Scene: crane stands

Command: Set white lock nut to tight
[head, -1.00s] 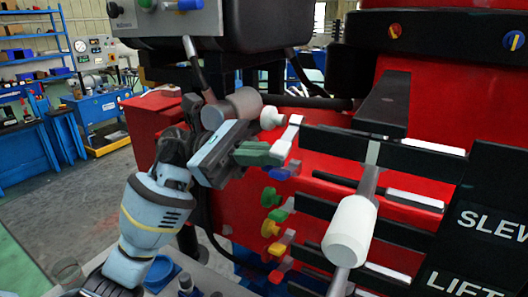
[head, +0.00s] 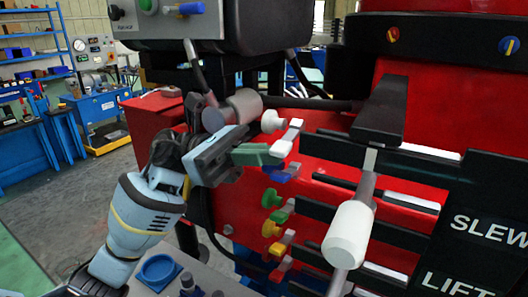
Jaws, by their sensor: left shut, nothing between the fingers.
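The white knob (head: 272,121), which I take for the white lock nut, sits at the top of a column of coloured knobs on the red crane panel. A white lever piece (head: 288,138) is just right of and below it. My left gripper (head: 280,153) is shut and empty, with its green fingertips at the lower end of that white piece. I cannot tell whether they touch it. The tips are below the white knob and apart from it in the picture. My right gripper is not in view.
Blue (head: 283,172), green (head: 271,198) and yellow (head: 271,229) knobs sit below. A large white cylindrical handle (head: 347,234) on a metal rod stands out to the right, before black bars. A dark control box (head: 225,45) hangs above.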

